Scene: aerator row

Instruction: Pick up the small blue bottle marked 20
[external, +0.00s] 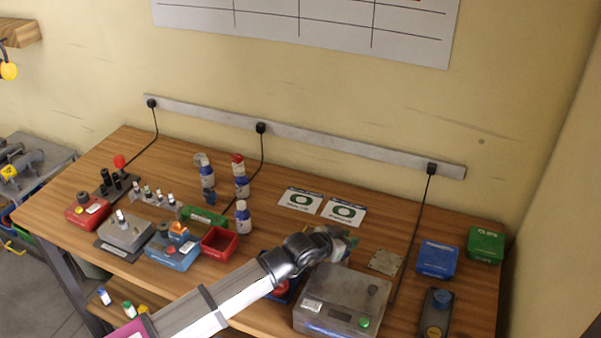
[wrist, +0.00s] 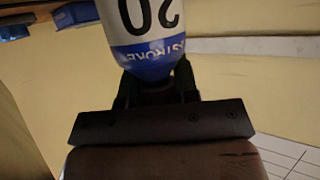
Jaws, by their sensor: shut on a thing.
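The bottle marked 20 (wrist: 148,45) fills the top of the wrist view, with a white label, a blue band and its number upside down in the picture. My gripper (wrist: 156,92) is shut on its narrow end. In the external view my gripper (external: 343,243) is above the table, just behind the grey scale-like box. The bottle is not clear there, being mostly hidden by my gripper and wrist. The wrist view shows wall behind the bottle and no bench top directly under it.
Several blue-and-white bottles, one of them (external: 242,216), stand left of my arm near a red tray (external: 219,242). A grey box (external: 341,302) stands in front of my gripper. Two printed cards (external: 343,211) lie behind. Blue (external: 437,258) and green (external: 485,245) boxes are at the right.

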